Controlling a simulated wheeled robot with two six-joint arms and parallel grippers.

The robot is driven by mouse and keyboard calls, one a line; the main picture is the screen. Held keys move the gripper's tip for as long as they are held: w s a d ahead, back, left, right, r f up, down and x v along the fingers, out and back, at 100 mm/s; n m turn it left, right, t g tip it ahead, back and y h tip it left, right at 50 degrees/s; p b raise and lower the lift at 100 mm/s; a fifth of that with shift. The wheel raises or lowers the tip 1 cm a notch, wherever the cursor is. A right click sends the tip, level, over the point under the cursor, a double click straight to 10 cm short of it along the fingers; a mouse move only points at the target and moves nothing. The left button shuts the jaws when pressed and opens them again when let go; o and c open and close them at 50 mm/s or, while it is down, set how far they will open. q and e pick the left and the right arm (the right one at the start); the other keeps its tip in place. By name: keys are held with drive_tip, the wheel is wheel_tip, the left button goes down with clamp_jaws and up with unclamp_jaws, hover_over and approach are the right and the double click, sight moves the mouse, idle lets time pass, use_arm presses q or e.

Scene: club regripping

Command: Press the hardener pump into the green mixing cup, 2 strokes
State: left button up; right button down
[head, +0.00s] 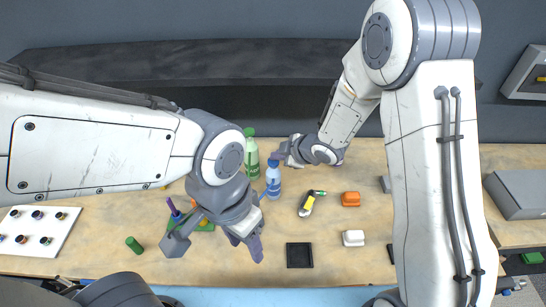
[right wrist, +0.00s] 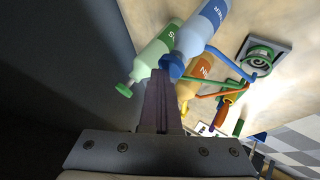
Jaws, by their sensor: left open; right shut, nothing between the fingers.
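The blue bottle (head: 272,182) with a blue pump head stands at the back middle; its label is only partly readable. In the right wrist view the bottle (right wrist: 202,30) shows its pump head (right wrist: 172,66) and a long blue spout. My right gripper (right wrist: 160,78) is shut and empty, its tips close to this pump head; I cannot tell if they touch. A green round cup (right wrist: 262,54) sits on a grey plate in the right wrist view. It is hidden in the head view, apparently behind my left gripper (head: 214,248), which is open and empty above the table.
A green bottle (head: 252,158) stands beside the blue one, and an orange bottle (right wrist: 196,76) shows in the right wrist view. A yellow-black tool (head: 307,204), orange block (head: 351,199), white block (head: 353,238) and black square tray (head: 299,255) lie on the table. A white rack (head: 38,218) is left.

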sight(277, 163)
drive_tip(key=shift+r+p, duration=1)
drive_tip(key=shift+r, duration=0.25)
wheel_tip(277, 163, up, 5)
drive_tip(key=p, duration=0.4)
idle(2.0)
